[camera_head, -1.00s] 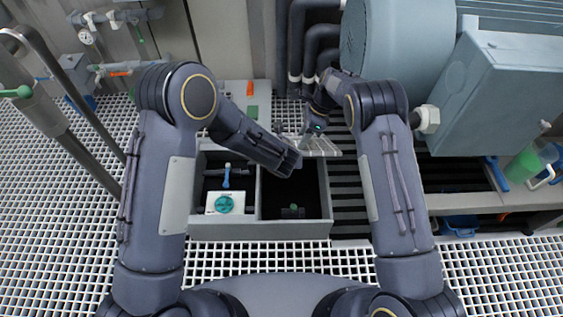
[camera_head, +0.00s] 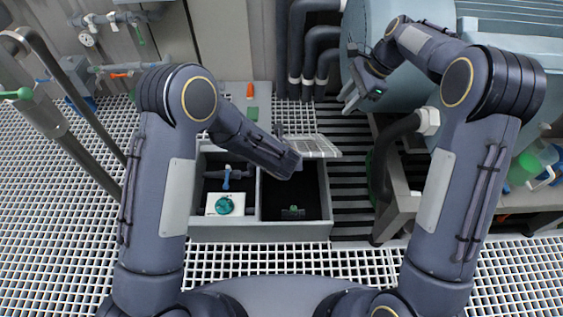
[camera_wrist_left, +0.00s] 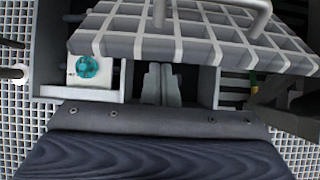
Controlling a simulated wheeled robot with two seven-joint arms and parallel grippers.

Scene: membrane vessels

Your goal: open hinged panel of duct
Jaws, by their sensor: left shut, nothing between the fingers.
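The duct (camera_head: 260,231) is a grey open-topped box set in the floor grating, with two compartments. Its hinged panel (camera_head: 316,147) is a light grating plate at the back right of the box, standing tilted with the right compartment uncovered. In the left wrist view the panel (camera_wrist_left: 190,48) spans the top, with handle posts on it. My left gripper (camera_wrist_left: 161,84) is shut and empty below the panel's edge there; in the head view its hand hides the fingertips over the box. My right gripper (camera_head: 349,76) is away from the panel, up and right; its fingers are unclear.
The left compartment holds a white block with a teal knob (camera_head: 224,204). A small green fitting (camera_head: 292,212) sits in the dark right compartment. Dark pipes (camera_head: 310,50) stand behind, and a large blue-grey vessel (camera_head: 385,30) is near my right arm.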

